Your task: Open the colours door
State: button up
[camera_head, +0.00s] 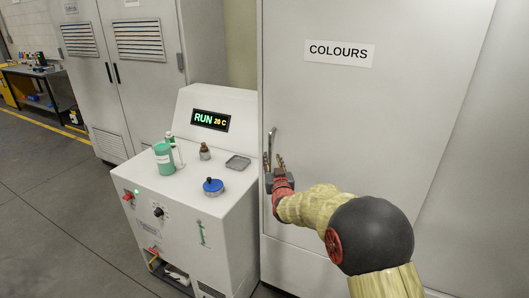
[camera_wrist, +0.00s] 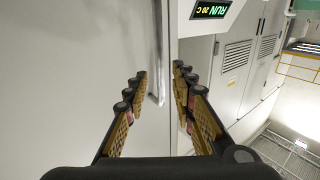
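The colours door (camera_head: 385,110) is a tall pale grey cabinet door with a "COLOURS" label (camera_head: 339,53). It looks shut. Its upright metal handle (camera_head: 271,143) is near the door's left edge. My gripper (camera_head: 273,161) is at the lower part of the handle, with fingers pointing up in the head view. In the wrist view the fingers are open and apart (camera_wrist: 159,73), and the handle (camera_wrist: 159,60) shows in the gap between them, ahead of the fingertips. I cannot tell whether either finger touches it.
A white machine (camera_head: 190,205) with a "RUN 20 C" display (camera_head: 211,120) stands close on the door's left. On its top are a green jug (camera_head: 164,159), a brown bottle (camera_head: 205,152), a blue-lidded pot (camera_head: 213,186) and a grey tray (camera_head: 238,162). Grey floor lies further left.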

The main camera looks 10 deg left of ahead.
aim_at(270, 152)
jog(key=x, duration=0.7)
jog(key=shift+w+b, duration=0.15)
jog(key=shift+b, duration=0.25)
jog(key=c, duration=0.3)
grip_shut()
